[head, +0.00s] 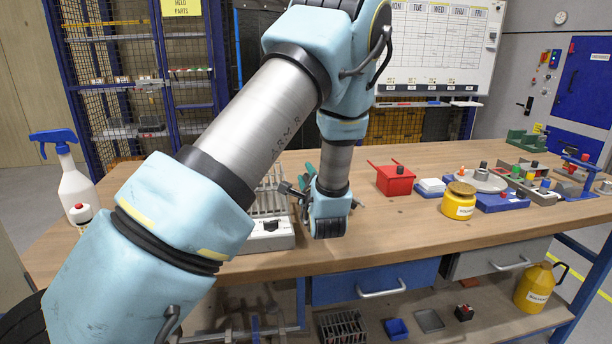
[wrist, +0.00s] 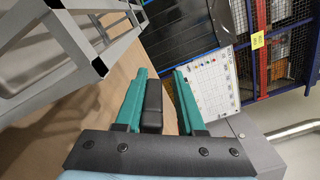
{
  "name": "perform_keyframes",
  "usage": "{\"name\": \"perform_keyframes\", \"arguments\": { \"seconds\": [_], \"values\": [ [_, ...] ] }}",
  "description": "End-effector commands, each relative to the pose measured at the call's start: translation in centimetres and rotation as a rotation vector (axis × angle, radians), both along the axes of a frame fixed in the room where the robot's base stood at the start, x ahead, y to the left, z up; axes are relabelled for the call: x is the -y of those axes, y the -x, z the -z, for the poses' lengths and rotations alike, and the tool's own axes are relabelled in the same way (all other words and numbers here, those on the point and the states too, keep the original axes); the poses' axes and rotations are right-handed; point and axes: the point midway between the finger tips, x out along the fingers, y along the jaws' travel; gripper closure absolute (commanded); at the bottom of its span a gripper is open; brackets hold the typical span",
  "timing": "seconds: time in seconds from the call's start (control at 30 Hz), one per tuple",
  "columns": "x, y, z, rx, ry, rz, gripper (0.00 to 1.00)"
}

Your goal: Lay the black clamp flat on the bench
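My gripper (wrist: 164,82) has two green fingers and reaches out low over the wooden bench. In the wrist view a black block (wrist: 153,106), which looks like the black clamp, stands between the fingers. It lies close along the left finger, and a gap shows between it and the right finger, so the gripper looks open around it. Whether it touches the left finger I cannot tell. In the head view my gripper (head: 306,178) is small and partly hidden by my wrist, beside the grey rack. The clamp's full shape is not clear there.
The grey slotted rack (head: 254,238) stands close left of my gripper; its frame (wrist: 62,45) fills the upper left of the wrist view. A red box (head: 396,181), yellow pot (head: 458,203) and rotary jig (head: 484,181) stand to the right. The bench (head: 385,232) is clear at front centre.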

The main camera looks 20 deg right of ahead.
Motion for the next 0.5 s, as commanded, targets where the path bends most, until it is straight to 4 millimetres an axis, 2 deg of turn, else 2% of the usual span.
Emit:
{"name": "perform_keyframes", "arguments": {
  "seconds": [0.03, 0.17, 0.5],
  "values": [
    [0.03, -0.01, -0.04, 0.001, 0.000, 0.001, 0.57],
    [0.03, 0.00, -0.03, 0.001, 0.000, 0.001, 0.43],
    [0.02, 0.53, 0.16, -0.002, -0.001, 0.002, 0.43]
  ]
}}
